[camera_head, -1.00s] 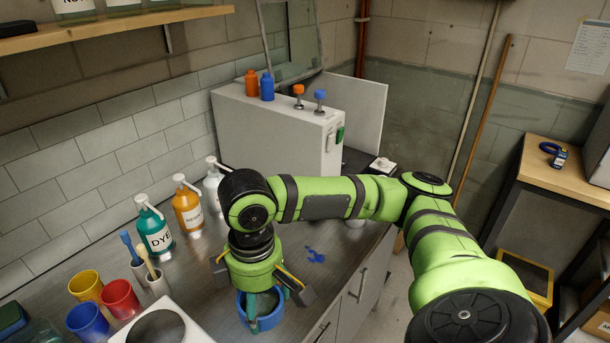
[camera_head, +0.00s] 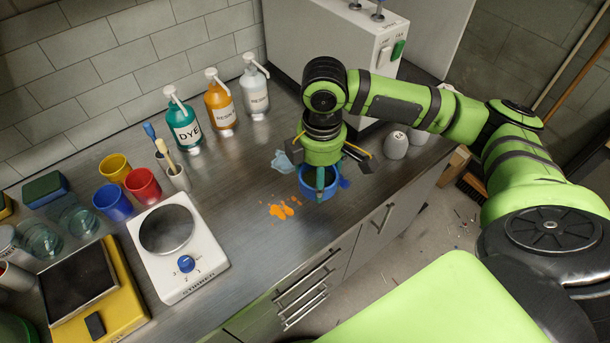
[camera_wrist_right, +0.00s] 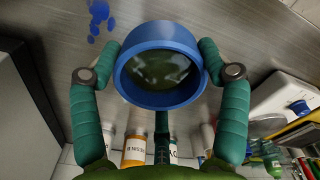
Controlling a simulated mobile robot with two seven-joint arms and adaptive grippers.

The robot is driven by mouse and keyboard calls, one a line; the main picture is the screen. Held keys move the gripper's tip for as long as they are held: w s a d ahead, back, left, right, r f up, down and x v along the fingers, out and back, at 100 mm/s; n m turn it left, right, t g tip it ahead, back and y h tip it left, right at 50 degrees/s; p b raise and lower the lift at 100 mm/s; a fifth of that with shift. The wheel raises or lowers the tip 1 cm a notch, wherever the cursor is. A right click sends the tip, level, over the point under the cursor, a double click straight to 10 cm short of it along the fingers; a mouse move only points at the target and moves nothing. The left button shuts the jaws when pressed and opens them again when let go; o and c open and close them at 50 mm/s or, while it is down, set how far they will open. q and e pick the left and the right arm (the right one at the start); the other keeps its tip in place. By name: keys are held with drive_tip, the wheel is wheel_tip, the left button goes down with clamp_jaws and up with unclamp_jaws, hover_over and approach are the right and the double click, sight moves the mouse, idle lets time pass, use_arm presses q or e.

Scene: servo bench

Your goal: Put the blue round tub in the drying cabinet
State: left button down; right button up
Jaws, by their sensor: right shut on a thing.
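The blue round tub (camera_head: 309,186) is over the steel bench, right of the orange splash and beside the blue one. My right gripper (camera_head: 321,168) is above the tub and shut on it. The right wrist view shows the tub (camera_wrist_right: 160,99) between the green fingers, its open top facing the camera; whether it touches the bench I cannot tell. The white drying cabinet (camera_head: 325,40) stands at the back of the bench, beyond my right arm. Its open door panel (camera_head: 440,32) shows at its right. The cabinet's inside is hidden. My left gripper is out of view.
Several pump bottles, including the teal DYE bottle (camera_head: 183,128), stand along the wall. A white stirrer (camera_head: 180,262) and coloured cups are at the left. A small white object (camera_head: 395,146) stands near the bench's right edge.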

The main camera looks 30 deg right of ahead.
sight(305, 169)
drive_tip(key=w+f, duration=0.1)
drive_tip(key=w, duration=0.2)
drive_tip(key=w+f, duration=0.1)
drive_tip(key=shift+w+a+f+p, duration=0.2)
drive_tip(key=shift+a+f+p, duration=0.1)
drive_tip(key=shift+f, duration=0.05)
wheel_tip(305, 169, down, 3)
drive_tip(key=shift+r+p, duration=0.1)
drive_tip(key=shift+p, duration=0.35)
drive_tip(key=shift+f, duration=0.65)
drive_tip(key=shift+f, duration=0.1)
drive_tip(key=o, duration=1.3)
drive_tip(key=shift+o, duration=0.2)
